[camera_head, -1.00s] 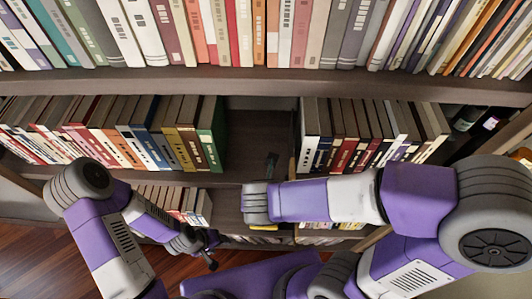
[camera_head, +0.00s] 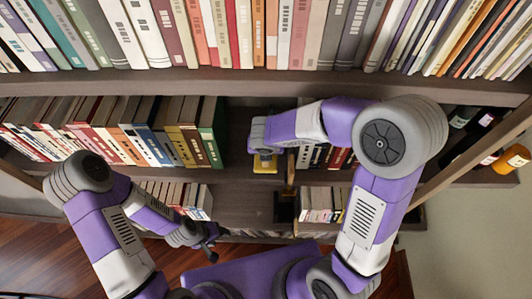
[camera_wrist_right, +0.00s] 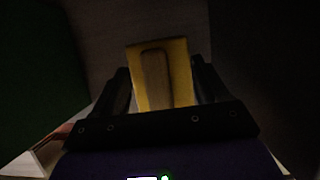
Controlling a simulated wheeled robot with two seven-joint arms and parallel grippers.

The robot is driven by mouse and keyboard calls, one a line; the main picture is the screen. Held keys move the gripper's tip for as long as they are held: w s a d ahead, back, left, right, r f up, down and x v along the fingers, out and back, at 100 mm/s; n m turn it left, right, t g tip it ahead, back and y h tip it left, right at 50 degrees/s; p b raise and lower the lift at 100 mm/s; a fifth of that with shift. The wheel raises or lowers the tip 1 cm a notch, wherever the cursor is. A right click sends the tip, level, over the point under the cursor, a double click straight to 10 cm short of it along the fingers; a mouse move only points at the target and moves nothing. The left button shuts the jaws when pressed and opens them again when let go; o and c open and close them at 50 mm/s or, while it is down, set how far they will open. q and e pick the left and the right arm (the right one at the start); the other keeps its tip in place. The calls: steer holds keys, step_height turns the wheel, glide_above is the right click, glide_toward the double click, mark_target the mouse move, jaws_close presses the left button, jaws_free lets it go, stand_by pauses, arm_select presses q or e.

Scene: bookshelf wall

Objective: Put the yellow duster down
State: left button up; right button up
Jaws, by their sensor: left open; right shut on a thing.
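The yellow duster (camera_head: 265,164) shows as a small yellow block under the end of my right arm, at the gap in the middle shelf (camera_head: 240,124). In the right wrist view the duster (camera_wrist_right: 180,62) is a yellow block with a brown, rounded handle strip, between the two dark fingers. My right gripper (camera_wrist_right: 162,85) is shut on it. In the head view my right forearm hides most of that gripper. Whether the duster touches the shelf board cannot be told. My left gripper (camera_head: 211,250) is open and empty, low in front of the shelves.
A green book (camera_head: 211,130) ends the left row beside the gap. Books (camera_head: 325,157) stand right of it, partly behind my arm. A brown upright piece (camera_head: 290,180) stands by the lower shelf. Bottles (camera_head: 487,118) sit at the right.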

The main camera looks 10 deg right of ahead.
step_height(320, 180, down, 3)
steer(key=shift+w+f+b, duration=0.1)
steer(key=shift+b, duration=0.25)
steer(key=shift+w, duration=0.2)
steer(key=shift+s, duration=0.1)
steer(key=shift+f, duration=0.15)
steer(key=o, duration=1.2)
